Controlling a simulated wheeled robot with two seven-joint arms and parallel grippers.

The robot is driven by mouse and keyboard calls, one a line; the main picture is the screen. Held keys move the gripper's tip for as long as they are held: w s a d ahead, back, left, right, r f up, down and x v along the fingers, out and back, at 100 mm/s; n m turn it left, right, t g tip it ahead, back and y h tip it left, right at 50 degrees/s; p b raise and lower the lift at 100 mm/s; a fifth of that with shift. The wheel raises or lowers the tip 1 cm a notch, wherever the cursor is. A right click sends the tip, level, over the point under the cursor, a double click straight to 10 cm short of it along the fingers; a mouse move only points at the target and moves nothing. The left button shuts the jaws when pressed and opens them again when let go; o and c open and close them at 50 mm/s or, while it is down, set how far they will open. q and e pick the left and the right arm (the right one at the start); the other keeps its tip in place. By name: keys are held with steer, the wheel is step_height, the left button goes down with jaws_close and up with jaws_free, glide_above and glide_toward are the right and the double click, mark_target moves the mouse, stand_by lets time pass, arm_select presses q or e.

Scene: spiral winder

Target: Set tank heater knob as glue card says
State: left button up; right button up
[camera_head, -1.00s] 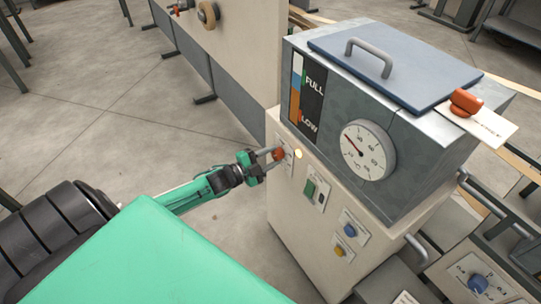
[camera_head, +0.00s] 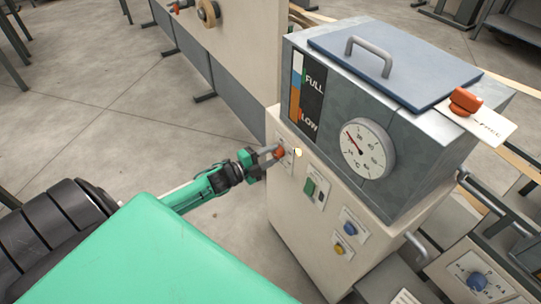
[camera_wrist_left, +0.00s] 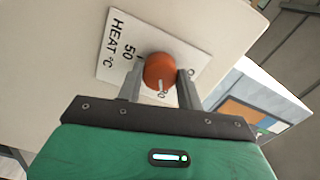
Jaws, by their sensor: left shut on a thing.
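The orange-red heater knob (camera_head: 280,153) is on the front of the glue tank (camera_head: 318,228). In the left wrist view the knob (camera_wrist_left: 159,70) sits on a white plate (camera_wrist_left: 118,52) marked "HEAT °C" and "50". Its white pointer line faces the gripper, near a number partly hidden by the knob. My left gripper (camera_head: 274,155) is shut on the knob, with one finger on each side (camera_wrist_left: 160,88). The glue card (camera_head: 494,126) lies at the tank's top right under an orange clip (camera_head: 465,101); its print is too small to read. My right gripper is not in view.
A round temperature gauge (camera_head: 367,150) and a FULL/LOW level strip (camera_head: 307,98) are on the tank. Below are a green switch (camera_head: 310,188), a blue knob (camera_head: 349,228) and a yellow knob (camera_head: 339,249). Another blue knob (camera_head: 477,283) is at the lower right. Open floor lies left.

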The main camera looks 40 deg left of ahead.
arm_select(q)
steer(key=o, duration=1)
steer(key=v, duration=1.4)
steer(key=shift+w+f, duration=0.1)
